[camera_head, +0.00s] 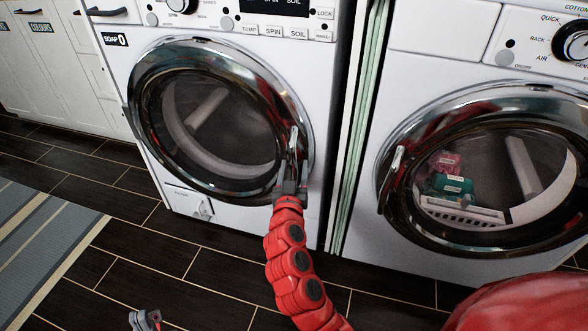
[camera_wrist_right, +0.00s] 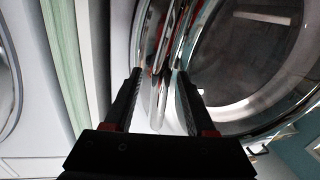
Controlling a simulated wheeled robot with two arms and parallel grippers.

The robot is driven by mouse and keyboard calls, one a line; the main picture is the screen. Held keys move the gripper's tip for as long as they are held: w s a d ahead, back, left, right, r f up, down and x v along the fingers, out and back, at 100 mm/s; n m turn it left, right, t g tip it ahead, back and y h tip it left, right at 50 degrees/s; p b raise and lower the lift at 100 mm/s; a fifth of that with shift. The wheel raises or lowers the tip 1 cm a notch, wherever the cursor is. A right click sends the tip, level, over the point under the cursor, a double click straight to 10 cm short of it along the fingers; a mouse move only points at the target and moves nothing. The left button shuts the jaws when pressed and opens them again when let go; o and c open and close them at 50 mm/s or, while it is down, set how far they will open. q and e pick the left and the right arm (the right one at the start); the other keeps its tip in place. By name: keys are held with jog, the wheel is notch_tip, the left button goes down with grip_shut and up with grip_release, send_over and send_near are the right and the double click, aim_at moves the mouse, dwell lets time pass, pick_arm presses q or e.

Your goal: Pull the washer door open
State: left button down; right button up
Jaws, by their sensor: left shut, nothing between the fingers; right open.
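The washer (camera_head: 240,195) is the white machine on the left in the head view. Its round door (camera_head: 215,115) has a chrome rim and dark glass and looks shut or nearly so. The upright door handle (camera_head: 294,140) is on the rim's right side. My right gripper (camera_head: 291,183) is at the handle's lower end. In the right wrist view the open right gripper (camera_wrist_right: 160,75) has its fingers either side of a chrome strip (camera_wrist_right: 163,95), apparently the handle; contact cannot be told. My left gripper (camera_head: 146,318) is shut and empty, low over the floor, away from the door.
A second machine (camera_head: 365,235) stands to the right, its round door (camera_head: 500,185) shut, with coloured items inside. Green-edged panels (camera_head: 360,130) fill the gap between machines. White cabinets (camera_head: 60,75) stand at left. The dark tiled floor (camera_head: 165,245) is clear beside a striped rug (camera_head: 40,240).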

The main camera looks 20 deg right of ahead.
grip_shut()
dwell(1.4)
